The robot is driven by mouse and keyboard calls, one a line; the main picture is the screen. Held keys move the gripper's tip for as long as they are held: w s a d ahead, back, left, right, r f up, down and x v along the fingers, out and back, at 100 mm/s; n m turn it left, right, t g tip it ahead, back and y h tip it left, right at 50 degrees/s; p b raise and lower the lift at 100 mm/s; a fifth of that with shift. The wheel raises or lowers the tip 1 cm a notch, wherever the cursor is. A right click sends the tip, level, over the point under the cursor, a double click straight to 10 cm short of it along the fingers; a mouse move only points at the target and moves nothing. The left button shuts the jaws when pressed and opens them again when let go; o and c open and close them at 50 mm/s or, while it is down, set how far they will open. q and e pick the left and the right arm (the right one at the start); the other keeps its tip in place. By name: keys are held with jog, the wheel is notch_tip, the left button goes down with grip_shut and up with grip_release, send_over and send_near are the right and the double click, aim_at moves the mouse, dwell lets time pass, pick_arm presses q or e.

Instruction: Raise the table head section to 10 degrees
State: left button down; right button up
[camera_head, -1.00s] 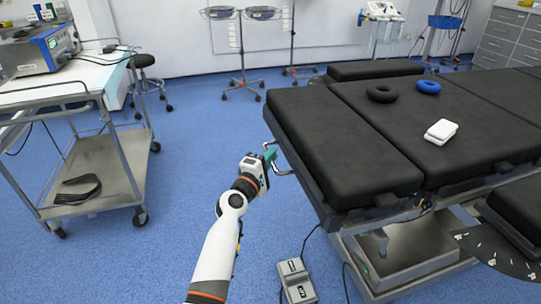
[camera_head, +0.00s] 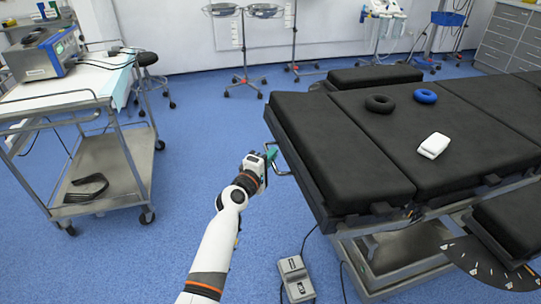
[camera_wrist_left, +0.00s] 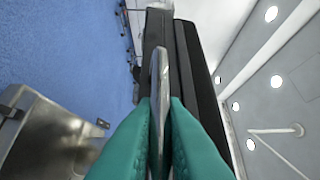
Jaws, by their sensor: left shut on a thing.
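The operating table's black head section (camera_head: 340,150) is the padded panel at the table's left end, and it looks close to level. A metal handle (camera_head: 283,169) sticks out from its left edge. My left gripper (camera_head: 270,157) is at this handle, with teal fingers shut on it. In the left wrist view, the metal handle (camera_wrist_left: 160,70) runs between the two teal fingers (camera_wrist_left: 158,135), with the black padding behind it. A dark dial plate with white marks (camera_head: 480,262) shows at the lower right; its values are too small to read. My right gripper is not in view.
A black ring (camera_head: 380,104), a blue ring (camera_head: 425,96) and a white block (camera_head: 433,146) lie on the middle section. A grey pedal box (camera_head: 295,279) with a cable is on the floor below. A steel trolley (camera_head: 110,175) stands left. Blue floor between is clear.

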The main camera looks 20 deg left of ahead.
pick_arm(q)
jog(key=shift+r, duration=0.25)
jog(key=c, duration=1.5)
grip_release()
jog(key=shift+f, duration=0.15)
